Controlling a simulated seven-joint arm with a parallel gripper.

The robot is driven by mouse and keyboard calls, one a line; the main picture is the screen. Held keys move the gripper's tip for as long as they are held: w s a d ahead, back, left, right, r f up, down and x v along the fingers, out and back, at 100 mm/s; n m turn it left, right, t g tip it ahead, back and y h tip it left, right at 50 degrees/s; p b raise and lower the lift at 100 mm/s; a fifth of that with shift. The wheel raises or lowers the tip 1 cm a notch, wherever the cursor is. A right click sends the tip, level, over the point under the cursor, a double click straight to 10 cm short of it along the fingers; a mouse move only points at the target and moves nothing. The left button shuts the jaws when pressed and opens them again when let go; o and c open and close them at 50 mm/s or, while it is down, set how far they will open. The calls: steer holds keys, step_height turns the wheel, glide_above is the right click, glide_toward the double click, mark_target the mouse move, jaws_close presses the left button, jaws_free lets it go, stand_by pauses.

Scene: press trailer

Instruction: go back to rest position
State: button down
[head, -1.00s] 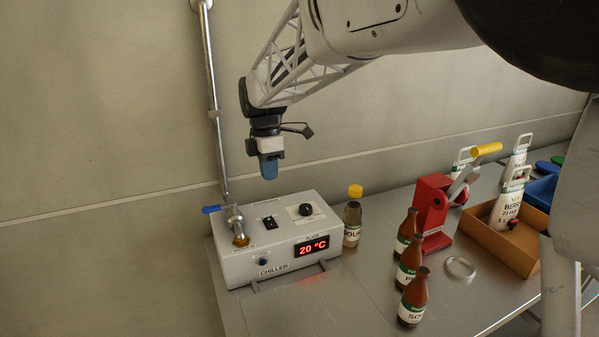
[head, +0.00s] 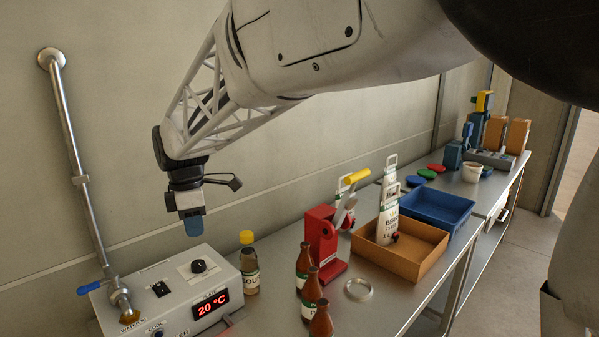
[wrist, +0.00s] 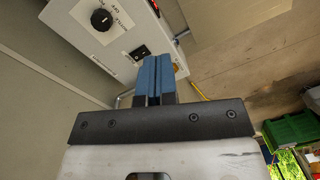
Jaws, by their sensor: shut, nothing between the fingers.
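My gripper (head: 193,226) hangs pointing down above the chiller, a grey-white box (head: 165,290) with a red 20 °C display. Its blue fingers are together with nothing between them, and they look clear of the box top. In the wrist view the two blue fingers (wrist: 153,80) lie side by side, with the chiller's panel (wrist: 110,25) and black knob beyond them. My arm stretches across the top of the head view.
Right of the chiller stand a yellow-capped bottle (head: 249,262), several brown bottles (head: 304,264), a red press (head: 321,240), a metal ring (head: 358,290), a cardboard tray (head: 412,262) and a blue bin (head: 440,210). A pipe (head: 78,160) rises behind the chiller's left side.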

steer(key=s+d+m, duration=0.3)
steer(key=d+m, duration=0.1)
steer(key=d, duration=0.4)
steer(key=s+d+r+m+t, duration=0.1)
steer(key=s+d+m, duration=0.2)
steer(key=d, duration=0.6)
steer(key=s+d+m, duration=0.3)
steer(key=d+m, duration=0.1)
steer(key=d, duration=0.4)
steer(key=s+d+f+m+t, duration=0.1)
steer(key=s+d+f+m, duration=0.2)
steer(key=s+d+m, duration=0.3)
steer(key=s+d+f+m+t, duration=0.1)
steer(key=s+d+f+m, duration=0.3)
steer(key=s+d, duration=0.6)
steer(key=shift+s+d+m, duration=0.35)
steer(key=shift+s+m, duration=0.25)
steer(key=shift+m, duration=0.5)
steer(key=shift+w+r, duration=0.1)
steer(key=shift+r, duration=0.05)
